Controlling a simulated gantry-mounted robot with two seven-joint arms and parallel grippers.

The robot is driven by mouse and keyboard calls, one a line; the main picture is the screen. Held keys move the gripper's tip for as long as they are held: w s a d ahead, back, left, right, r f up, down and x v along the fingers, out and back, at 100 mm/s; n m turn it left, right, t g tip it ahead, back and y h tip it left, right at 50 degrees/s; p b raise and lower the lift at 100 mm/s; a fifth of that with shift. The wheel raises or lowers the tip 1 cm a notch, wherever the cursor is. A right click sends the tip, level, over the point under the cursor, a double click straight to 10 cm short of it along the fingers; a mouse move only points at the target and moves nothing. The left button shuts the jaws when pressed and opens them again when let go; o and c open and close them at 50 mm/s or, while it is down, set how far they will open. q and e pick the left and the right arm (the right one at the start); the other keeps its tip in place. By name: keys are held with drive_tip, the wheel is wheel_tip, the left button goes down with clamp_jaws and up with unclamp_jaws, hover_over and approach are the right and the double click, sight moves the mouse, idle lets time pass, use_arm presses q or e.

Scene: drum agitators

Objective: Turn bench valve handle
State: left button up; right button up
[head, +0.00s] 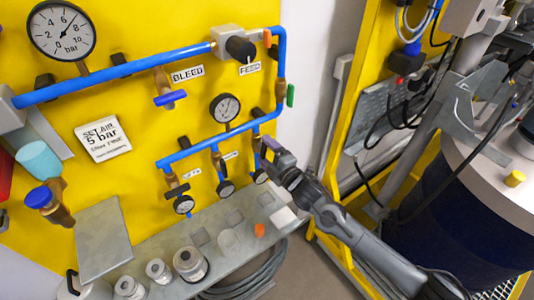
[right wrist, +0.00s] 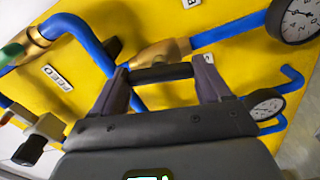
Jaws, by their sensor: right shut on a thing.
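My right gripper (head: 268,148) is at the third, rightmost drop of the blue pipe on the yellow panel. In the right wrist view the fingers (right wrist: 163,78) are shut on a black bar handle (right wrist: 160,73), one finger at each end. The handle sits in front of a brass valve body (right wrist: 160,53) on the blue pipe. In the head view the gripper hides this handle and any label by it. My left gripper is not in view.
Two similar black-handled valves (head: 177,191) (head: 219,164) hang to the left, with small gauges below. A green handle (head: 290,95) is close above right. A steel shelf (head: 190,262) with metal weights runs below. A yellow frame and dark drum (head: 450,220) stand right.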

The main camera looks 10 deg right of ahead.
drive_tip(key=shift+n, duration=1.1)
drive_tip(key=o, duration=1)
drive_tip(key=shift+s+d, duration=0.3)
drive_tip(key=shift+s, duration=0.3)
drive_tip(key=b+v, duration=0.1)
drive_tip(key=v, duration=0.8)
drive_tip(key=shift+s, duration=0.25)
